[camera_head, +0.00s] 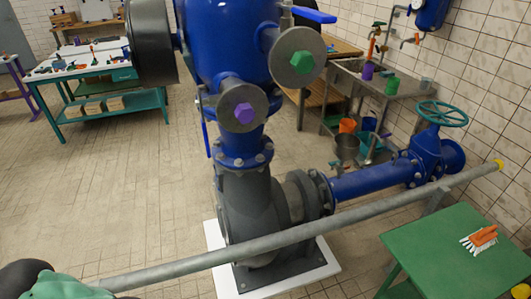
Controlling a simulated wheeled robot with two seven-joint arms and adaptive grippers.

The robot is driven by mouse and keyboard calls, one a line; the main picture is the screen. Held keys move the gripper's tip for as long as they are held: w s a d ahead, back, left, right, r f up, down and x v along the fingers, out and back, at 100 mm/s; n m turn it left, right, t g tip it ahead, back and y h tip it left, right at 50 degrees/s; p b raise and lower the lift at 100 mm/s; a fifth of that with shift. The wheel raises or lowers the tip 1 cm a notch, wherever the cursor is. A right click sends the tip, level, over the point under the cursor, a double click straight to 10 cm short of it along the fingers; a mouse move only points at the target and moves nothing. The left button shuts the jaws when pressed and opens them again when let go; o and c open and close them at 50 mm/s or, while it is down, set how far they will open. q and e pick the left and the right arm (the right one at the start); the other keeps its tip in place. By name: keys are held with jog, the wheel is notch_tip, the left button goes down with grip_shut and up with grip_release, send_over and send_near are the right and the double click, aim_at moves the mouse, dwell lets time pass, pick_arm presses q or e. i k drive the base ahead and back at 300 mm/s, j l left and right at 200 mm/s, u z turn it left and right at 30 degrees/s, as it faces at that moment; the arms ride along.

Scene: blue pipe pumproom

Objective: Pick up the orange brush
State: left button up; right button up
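The orange brush (480,238) lies on the green table (437,246) at the lower right. Its orange back is on top, and its white bristles point toward the lower left. Nothing touches it apart from the tabletop.
A long grey rail (290,235) crosses in front, passing left of the green table. Behind it stands a big blue pump (232,60) on a white base, with a blue pipe (365,182) and teal handwheel (442,113).

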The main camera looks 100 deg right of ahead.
aim_at(481, 239)
jog(key=k+z, duration=0.2)
jog(key=z, duration=0.3)
jog(key=k+z, duration=0.2)
jog(key=z, duration=0.3)
jog(key=k+l+z, duration=0.15)
jog(key=z, duration=0.3)
jog(key=k+l+z, duration=0.15)
jog(key=z, duration=2.5)
